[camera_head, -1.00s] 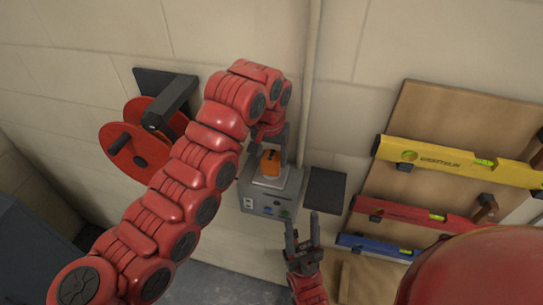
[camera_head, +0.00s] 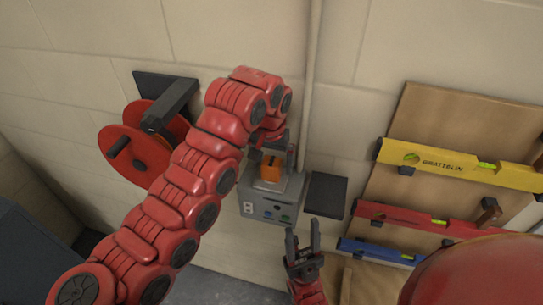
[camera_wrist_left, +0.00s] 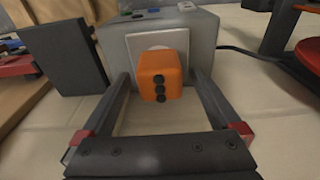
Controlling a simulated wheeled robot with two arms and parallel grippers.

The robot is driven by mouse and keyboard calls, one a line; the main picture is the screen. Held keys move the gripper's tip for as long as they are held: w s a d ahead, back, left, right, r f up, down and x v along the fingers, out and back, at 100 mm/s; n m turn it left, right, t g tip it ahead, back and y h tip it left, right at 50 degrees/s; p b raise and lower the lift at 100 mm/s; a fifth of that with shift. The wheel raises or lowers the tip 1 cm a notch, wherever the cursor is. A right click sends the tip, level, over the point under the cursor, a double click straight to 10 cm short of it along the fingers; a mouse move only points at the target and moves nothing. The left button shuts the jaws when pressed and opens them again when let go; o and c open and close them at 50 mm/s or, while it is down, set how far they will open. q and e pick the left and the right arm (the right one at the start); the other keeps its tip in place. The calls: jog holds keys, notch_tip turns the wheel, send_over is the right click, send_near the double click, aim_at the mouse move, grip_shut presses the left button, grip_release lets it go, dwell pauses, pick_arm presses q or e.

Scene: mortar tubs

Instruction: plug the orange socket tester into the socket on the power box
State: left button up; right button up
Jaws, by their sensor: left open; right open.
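The orange socket tester (camera_head: 271,168) sits at the socket plate on top of the grey power box (camera_head: 265,208). In the left wrist view the tester (camera_wrist_left: 161,76) shows three dark dots on its face and stands against the pale socket plate (camera_wrist_left: 133,48); its pins are hidden. My left gripper (camera_head: 284,160) is open, with its fingers on either side of the tester and a gap to each side. It also shows in the left wrist view (camera_wrist_left: 162,92). My right gripper (camera_head: 303,236) is open and empty, below and right of the box.
A black plate (camera_head: 325,194) juts from the wall right of the box. A red cable reel (camera_head: 133,155) hangs at the left. Yellow (camera_head: 462,169), red (camera_head: 400,217) and blue (camera_head: 375,251) levels hang on a board at the right. A pipe (camera_head: 309,90) runs up the wall.

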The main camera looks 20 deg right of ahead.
pick_arm(q)
jog(key=r, duration=0.5)
jog(key=r+b, duration=0.1)
jog(key=r, duration=0.2)
jog(key=shift+s+a, duration=0.3)
jog(key=shift+s, duration=0.05)
jog(key=r+p, duration=0.3)
jog(key=r, duration=0.1)
jog(key=shift+s+a, duration=0.1)
jog(key=shift+s, duration=0.2)
jog(key=shift+f, duration=0.1)
